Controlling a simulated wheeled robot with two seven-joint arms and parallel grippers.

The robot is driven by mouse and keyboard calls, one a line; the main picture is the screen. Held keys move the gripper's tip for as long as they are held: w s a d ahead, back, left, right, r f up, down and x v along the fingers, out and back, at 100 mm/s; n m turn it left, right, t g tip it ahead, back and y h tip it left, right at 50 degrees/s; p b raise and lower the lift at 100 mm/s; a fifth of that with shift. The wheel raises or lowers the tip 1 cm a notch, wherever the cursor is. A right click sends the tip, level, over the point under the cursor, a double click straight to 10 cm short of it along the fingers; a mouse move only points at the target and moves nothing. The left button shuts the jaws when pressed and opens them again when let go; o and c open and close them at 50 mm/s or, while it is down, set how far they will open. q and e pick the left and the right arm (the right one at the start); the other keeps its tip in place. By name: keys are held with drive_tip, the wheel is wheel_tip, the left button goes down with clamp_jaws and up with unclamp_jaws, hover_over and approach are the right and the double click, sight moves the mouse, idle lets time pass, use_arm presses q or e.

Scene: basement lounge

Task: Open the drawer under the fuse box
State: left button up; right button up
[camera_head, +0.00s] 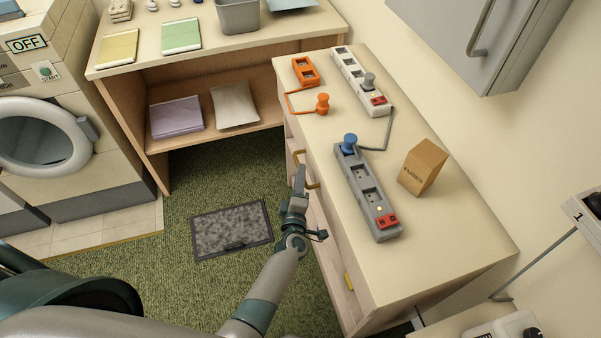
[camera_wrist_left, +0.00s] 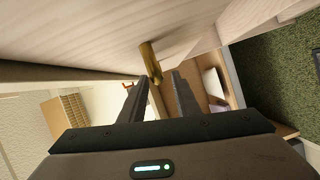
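A grey wall box with a long handle, which looks like the fuse box (camera_head: 485,35), hangs at the upper right in the head view. Below it stands a wooden cabinet (camera_head: 450,225) with drawers in its left face. A brass drawer handle (camera_head: 308,184) shows beside my left gripper (camera_head: 300,172), partly hidden by it. In the left wrist view the brass handle (camera_wrist_left: 150,62) stands out from the pale drawer front (camera_wrist_left: 85,35). My left gripper (camera_wrist_left: 158,88) is open, its fingertips apart just short of or around the handle; contact cannot be told. My right gripper is out of view.
Power strips (camera_head: 367,190), an orange plug (camera_head: 322,103) and a fuses carton (camera_head: 423,167) stand on the cabinet top. A second brass handle (camera_head: 348,282) is nearer. A washing machine (camera_head: 45,130) stands left. Green carpet with a grey mat (camera_head: 232,229) lies before the drawers.

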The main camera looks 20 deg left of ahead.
use_arm(q)
drive_tip(key=shift+b+x, duration=0.3)
drive_tip(key=shift+x, duration=1.15)
clamp_jaws()
drive_tip(key=shift+s+a, duration=0.1)
drive_tip(key=s+a, duration=0.7)
drive_tip(key=a, duration=0.3)
drive_tip(key=s+a, duration=0.7)
drive_tip(key=a, duration=0.3)
drive_tip(key=shift+a, duration=0.35)
